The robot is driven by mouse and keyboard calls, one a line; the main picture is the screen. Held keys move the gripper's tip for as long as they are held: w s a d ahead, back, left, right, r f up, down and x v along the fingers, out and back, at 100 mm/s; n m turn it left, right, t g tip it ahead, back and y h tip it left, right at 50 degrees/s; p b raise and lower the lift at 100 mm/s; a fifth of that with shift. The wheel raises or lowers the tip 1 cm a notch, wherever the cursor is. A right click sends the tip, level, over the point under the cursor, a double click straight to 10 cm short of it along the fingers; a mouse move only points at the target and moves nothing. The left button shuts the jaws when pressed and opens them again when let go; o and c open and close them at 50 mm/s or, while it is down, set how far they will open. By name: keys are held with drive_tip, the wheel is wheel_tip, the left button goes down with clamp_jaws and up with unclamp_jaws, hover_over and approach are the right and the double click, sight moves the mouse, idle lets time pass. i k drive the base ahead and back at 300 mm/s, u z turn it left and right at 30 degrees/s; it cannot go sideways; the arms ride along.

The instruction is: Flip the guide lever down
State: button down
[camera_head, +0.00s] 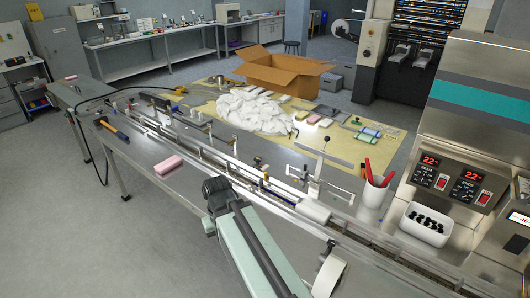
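A thin upright lever (322,158) with a dark knob at its top stands by the conveyor, right of the middle. It leans slightly and its knob end points up; it looks like the guide lever. Its foot is near a pale metal bracket (314,184) on the guide rails. My arm comes in from the bottom edge as a pale green link with a dark end. That dark end (215,192) is at the conveyor's near side, left of and well apart from the lever. The fingers cannot be made out, so open or shut does not show.
The long conveyor (190,157) runs from upper left to lower right. A pink block (168,165) lies on its near ledge. A white cup with red pens (374,190) and a white bin of black parts (424,224) stand right of the lever. Open floor lies at lower left.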

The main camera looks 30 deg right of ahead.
sight(322, 155)
drive_tip(key=k, duration=0.65)
drive_tip(key=z, duration=0.05)
drive_tip(key=i, duration=1.45)
drive_tip(key=u, duration=0.8)
